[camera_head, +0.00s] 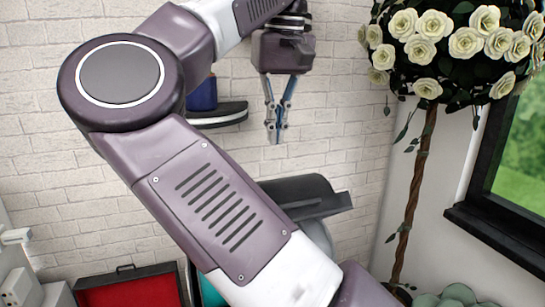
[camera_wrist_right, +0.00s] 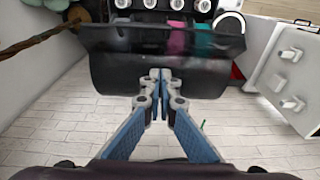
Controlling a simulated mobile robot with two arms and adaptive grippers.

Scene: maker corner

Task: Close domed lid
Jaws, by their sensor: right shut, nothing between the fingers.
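The domed lid (camera_head: 300,190) is a dark grey curved cover, partly hidden behind my right arm in the head view. It stands raised, with a flat edge strip jutting to the right. In the right wrist view the lid (camera_wrist_right: 112,75) is a dark glossy curved panel across the upper middle. My right gripper (camera_head: 275,138) is shut and empty, pointing down above the lid in the head view. In the wrist view its fingertips (camera_wrist_right: 160,82) overlap the lid; I cannot tell whether they touch it. My left gripper is not in view.
A wall shelf (camera_head: 218,114) holds a blue container (camera_head: 203,95). An open red-lined case (camera_head: 132,291) is at the lower left. A rose tree (camera_head: 428,130) stands right, beside the window. Teal and pink items (camera_wrist_right: 178,40) show beyond the lid's edge.

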